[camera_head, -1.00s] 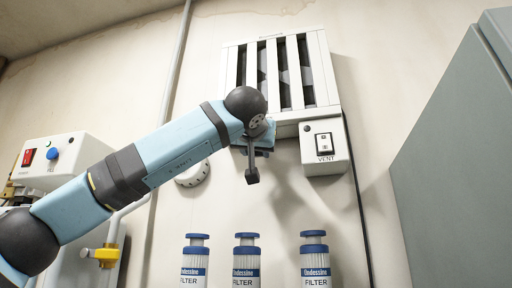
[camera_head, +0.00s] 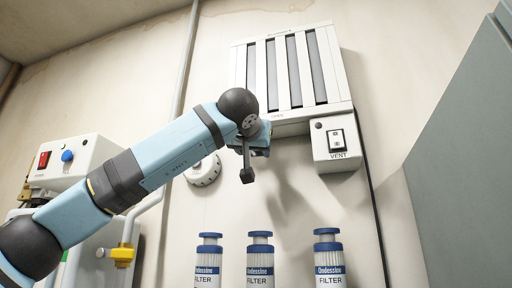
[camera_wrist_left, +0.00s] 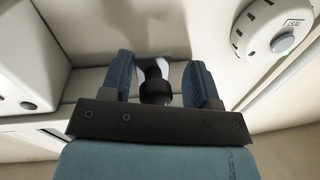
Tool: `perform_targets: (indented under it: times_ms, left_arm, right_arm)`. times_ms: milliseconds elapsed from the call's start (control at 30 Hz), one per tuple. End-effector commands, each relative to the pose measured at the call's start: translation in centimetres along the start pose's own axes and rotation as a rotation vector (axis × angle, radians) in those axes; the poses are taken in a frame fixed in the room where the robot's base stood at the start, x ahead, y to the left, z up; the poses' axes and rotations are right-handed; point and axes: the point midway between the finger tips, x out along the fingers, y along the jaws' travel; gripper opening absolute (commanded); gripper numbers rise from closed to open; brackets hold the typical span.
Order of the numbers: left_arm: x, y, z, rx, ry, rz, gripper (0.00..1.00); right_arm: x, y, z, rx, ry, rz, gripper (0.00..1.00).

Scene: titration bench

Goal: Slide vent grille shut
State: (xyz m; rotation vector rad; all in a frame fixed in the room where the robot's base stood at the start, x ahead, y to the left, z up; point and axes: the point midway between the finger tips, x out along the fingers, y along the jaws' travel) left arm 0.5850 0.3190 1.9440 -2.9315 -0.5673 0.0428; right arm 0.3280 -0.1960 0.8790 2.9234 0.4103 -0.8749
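The vent grille (camera_head: 296,75) is a white wall unit with vertical slats, at the upper right of the head view. Plain grey panels fill the gaps between its slats. My left gripper (camera_head: 262,143) is at the lower left corner of the grille, partly hidden by its own wrist. In the left wrist view, the two blue fingers of this gripper (camera_wrist_left: 158,66) stand apart, one on each side of a dark round knob (camera_wrist_left: 154,86). Narrow gaps show between knob and fingers. My right gripper is in neither view.
A switch box marked VENT (camera_head: 336,145) sits just below the grille's right side. Several filter bottles (camera_head: 260,262) stand below. A grey cabinet (camera_head: 465,150) fills the right side.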

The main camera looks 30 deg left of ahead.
Motion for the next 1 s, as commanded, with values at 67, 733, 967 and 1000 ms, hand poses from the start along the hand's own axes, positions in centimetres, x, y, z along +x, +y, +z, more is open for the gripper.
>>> perform_targets:
  times_ms: [67,733,967,1000]
  left_arm:
    - [0.1,-0.1,0.1,-0.001,-0.002,-0.002,0.53]
    - [-4.0,0.1,0.3,0.0,0.002,0.001,0.53]
    - [-9.3,0.1,0.3,0.0,0.002,0.0,0.53]
    - [-10.1,0.1,0.2,0.001,0.002,0.001,0.53]
  right_arm:
    - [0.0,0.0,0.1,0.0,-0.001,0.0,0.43]
    - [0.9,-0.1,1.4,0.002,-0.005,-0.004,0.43]
    - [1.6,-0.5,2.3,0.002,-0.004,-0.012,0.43]
    - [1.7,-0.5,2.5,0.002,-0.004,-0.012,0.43]
